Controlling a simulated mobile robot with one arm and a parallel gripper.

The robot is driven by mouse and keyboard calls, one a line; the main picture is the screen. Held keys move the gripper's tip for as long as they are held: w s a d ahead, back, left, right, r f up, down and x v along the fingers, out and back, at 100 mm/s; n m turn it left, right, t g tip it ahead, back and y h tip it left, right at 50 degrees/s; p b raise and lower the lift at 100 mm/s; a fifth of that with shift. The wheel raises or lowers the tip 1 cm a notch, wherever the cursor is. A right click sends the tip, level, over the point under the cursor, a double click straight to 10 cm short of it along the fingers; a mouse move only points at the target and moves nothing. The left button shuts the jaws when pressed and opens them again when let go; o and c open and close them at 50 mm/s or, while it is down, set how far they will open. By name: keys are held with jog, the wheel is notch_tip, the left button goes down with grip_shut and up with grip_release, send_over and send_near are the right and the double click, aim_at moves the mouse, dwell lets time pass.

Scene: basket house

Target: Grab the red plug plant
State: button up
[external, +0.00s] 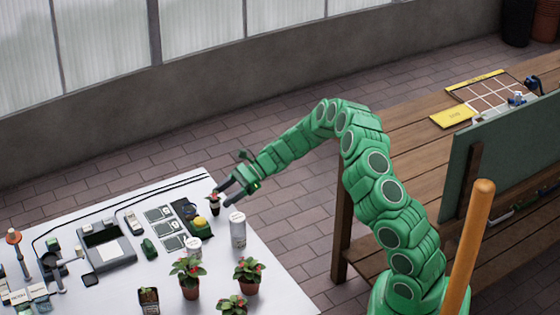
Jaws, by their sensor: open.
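A small plant with a red top in a dark plug (214,207) stands near the far right edge of the white table. It appears to be the red plug plant. My gripper (223,194) reaches in from the right and is open beside the plant's top. The fingertips are close to the plant. I cannot tell whether they touch it or stand around it.
A white cylinder (238,231) stands just in front of the plant, and a dark tray with a yellow dome (199,221) lies to its left. Potted red-flowered plants (190,287) (247,284) stand nearer the front. A wooden bench (400,125) is at right.

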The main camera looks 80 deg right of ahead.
aim_at(211, 207)
jog(key=shift+s+a+x, duration=0.1)
jog(key=shift+x, duration=1.05)
jog(key=shift+s+a+x, duration=0.1)
jog(key=shift+a+x, duration=0.05)
jog(key=shift+x, duration=1)
jog(key=shift+s+a+x, duration=0.1)
jog(key=shift+x, duration=1.05)
jog(key=shift+r, duration=0.1)
jog(key=c, duration=1)
